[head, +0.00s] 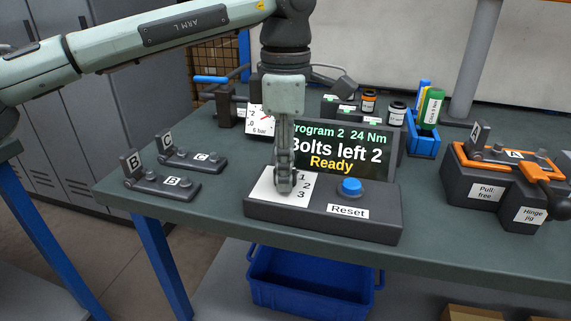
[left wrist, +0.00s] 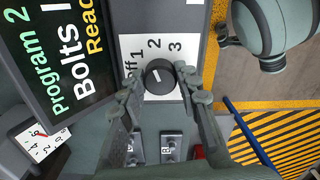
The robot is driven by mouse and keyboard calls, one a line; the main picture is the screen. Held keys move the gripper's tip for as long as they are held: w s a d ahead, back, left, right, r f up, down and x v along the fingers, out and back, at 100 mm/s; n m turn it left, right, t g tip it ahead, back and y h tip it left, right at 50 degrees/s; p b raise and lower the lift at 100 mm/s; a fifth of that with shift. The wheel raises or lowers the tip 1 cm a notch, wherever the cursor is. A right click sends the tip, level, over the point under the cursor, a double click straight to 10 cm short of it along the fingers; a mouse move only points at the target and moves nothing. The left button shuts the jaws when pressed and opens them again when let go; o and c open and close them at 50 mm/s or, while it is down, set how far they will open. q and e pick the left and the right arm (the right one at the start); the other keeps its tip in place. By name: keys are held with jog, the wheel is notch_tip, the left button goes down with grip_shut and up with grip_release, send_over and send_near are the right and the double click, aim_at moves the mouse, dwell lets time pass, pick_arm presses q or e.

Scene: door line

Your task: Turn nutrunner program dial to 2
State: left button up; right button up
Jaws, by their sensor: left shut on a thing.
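The program dial (left wrist: 159,76) is a dark round knob on a white plate marked off, 1, 2 and 3. A short white mark shows on its face, but its exact pointing is hard to read. My left gripper (head: 284,180) comes down from above and is shut on the dial; its fingers (left wrist: 160,83) stand on either side of it in the left wrist view. In the head view the gripper hides the dial. The screen (head: 345,150) reads "Program 2 24 Nm", "Bolts left 2", "Ready". My right gripper is not in view.
A blue button (head: 349,187) labelled Reset sits right of the dial on the same dark box (head: 325,222). Brackets marked B (head: 165,186) and C (head: 190,158) lie at left. An orange hinge jig (head: 500,165) stands at right. A pressure gauge (head: 258,120) stands behind.

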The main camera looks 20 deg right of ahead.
pick_arm(q)
jog(key=shift+m, duration=0.8)
jog(key=o, duration=1.2)
jog(key=shift+c, duration=0.2)
jog(key=shift+r, duration=0.1)
notch_tip(320, 180, up, 12)
